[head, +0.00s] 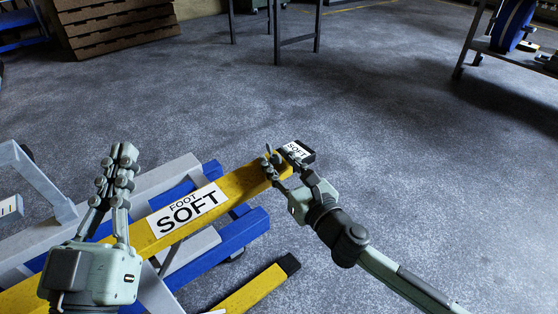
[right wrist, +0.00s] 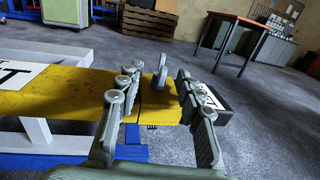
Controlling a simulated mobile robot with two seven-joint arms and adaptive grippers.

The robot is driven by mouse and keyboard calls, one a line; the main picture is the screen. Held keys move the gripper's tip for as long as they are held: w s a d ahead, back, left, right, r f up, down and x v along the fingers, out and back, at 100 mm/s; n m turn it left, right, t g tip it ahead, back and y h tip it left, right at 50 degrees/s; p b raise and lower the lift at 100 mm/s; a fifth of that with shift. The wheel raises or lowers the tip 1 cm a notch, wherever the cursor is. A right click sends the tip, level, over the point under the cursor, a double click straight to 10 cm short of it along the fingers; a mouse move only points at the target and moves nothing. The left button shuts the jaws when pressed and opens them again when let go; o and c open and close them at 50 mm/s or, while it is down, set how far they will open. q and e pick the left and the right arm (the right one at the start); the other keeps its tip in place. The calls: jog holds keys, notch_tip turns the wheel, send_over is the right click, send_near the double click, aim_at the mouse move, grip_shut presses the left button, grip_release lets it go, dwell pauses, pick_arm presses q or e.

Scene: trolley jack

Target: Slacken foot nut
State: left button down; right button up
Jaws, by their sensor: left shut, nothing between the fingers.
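A yellow beam (head: 150,236) with a white "FOOT SOFT" label runs up to the right and ends in a black block labelled "SOFT" (head: 300,148). In the right wrist view, a small grey upright tab (right wrist: 160,72), seemingly the foot nut, stands on the beam (right wrist: 70,92) near the black block (right wrist: 212,98). My right gripper (head: 283,162) is open at the beam's far end. In its wrist view the fingers (right wrist: 158,82) stand on either side of the tab, with a visible gap to the left finger. My left gripper (head: 122,152) is shut and empty, above the beam's near part.
Grey and blue frame bars (head: 232,232) lie beneath and beside the beam. A second yellow bar with a black end (head: 262,286) lies in front. The floor to the right is clear. A table (right wrist: 243,38) and shelving (head: 505,50) stand farther back.

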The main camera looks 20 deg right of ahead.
jog(key=shift+c, duration=0.5)
grip_shut()
